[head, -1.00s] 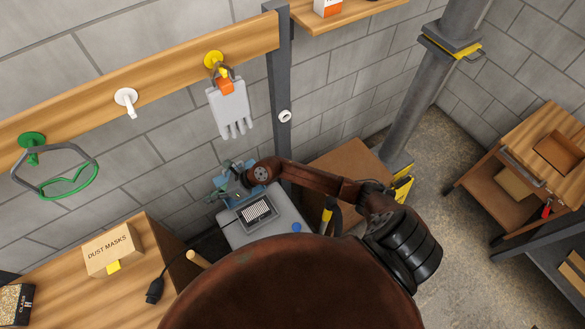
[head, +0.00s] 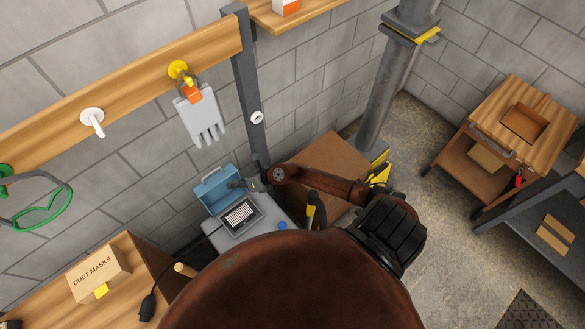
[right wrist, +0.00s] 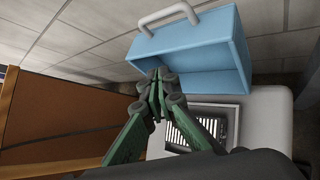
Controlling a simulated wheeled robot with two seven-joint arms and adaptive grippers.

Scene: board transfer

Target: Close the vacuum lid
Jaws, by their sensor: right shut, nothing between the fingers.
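The vacuum is a light grey box (head: 248,240) with a dark-framed vent on top. Its blue lid (head: 213,192) stands raised at the back and shows its hollow inside. In the right wrist view the blue lid (right wrist: 205,48) has a white handle (right wrist: 168,14) on top, and the vent (right wrist: 203,127) lies below it. My right gripper (head: 240,184) is at the right side of the raised lid. In the right wrist view the right gripper (right wrist: 158,78) is shut and empty, its tips in front of the lid's lower left part; contact cannot be told. My left gripper is not in view.
A wooden bench with a dust mask box (head: 98,274) is at lower left. Gloves (head: 199,115) and green goggles (head: 45,205) hang from the wall rail. A grey post (head: 250,90) stands close behind my right gripper.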

